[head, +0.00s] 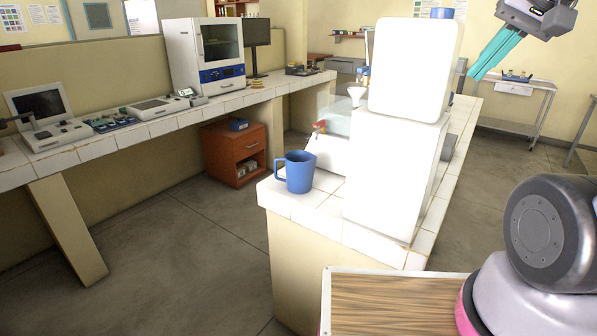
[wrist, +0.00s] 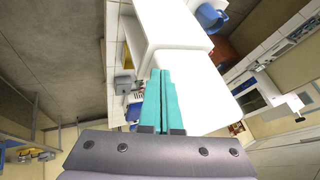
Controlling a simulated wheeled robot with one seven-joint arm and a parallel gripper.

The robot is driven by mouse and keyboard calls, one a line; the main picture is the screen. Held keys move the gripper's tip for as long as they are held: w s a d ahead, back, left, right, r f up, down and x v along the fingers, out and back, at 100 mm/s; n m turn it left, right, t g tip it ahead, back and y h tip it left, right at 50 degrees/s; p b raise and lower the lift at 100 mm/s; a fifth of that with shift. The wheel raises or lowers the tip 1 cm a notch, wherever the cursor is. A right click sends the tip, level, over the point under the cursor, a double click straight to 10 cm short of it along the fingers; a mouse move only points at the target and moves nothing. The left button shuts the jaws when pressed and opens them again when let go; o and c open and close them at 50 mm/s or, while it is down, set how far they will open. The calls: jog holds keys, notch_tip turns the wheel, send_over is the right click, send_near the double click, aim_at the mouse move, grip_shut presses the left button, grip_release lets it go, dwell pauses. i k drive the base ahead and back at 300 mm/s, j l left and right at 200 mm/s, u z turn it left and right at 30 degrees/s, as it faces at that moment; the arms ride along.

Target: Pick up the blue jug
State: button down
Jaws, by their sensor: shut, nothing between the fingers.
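The blue jug (head: 299,172) stands upright on the near left corner of the white tiled counter (head: 281,199) in the head view, its handle to the left. In the wrist view the blue jug (wrist: 210,17) shows at the top, partly hidden behind a white block. My gripper (head: 484,62) is at the upper right of the head view, raised and well apart from the jug. Its teal fingers (wrist: 163,78) are together in the wrist view, with nothing between them.
A tall white container (head: 415,70) with a blue cap stands on a white box (head: 392,170) right of the jug, between it and my gripper. A wooden-topped surface (head: 395,303) is in front. A bench (head: 150,130) with instruments runs along the left wall. Open floor lies left of the counter.

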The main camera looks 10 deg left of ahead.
aim_at(300, 165)
jog(key=k+u, duration=0.25)
jog(key=u, duration=0.25)
jog(key=i+l+u, duration=0.1)
jog(key=i+u, duration=0.2)
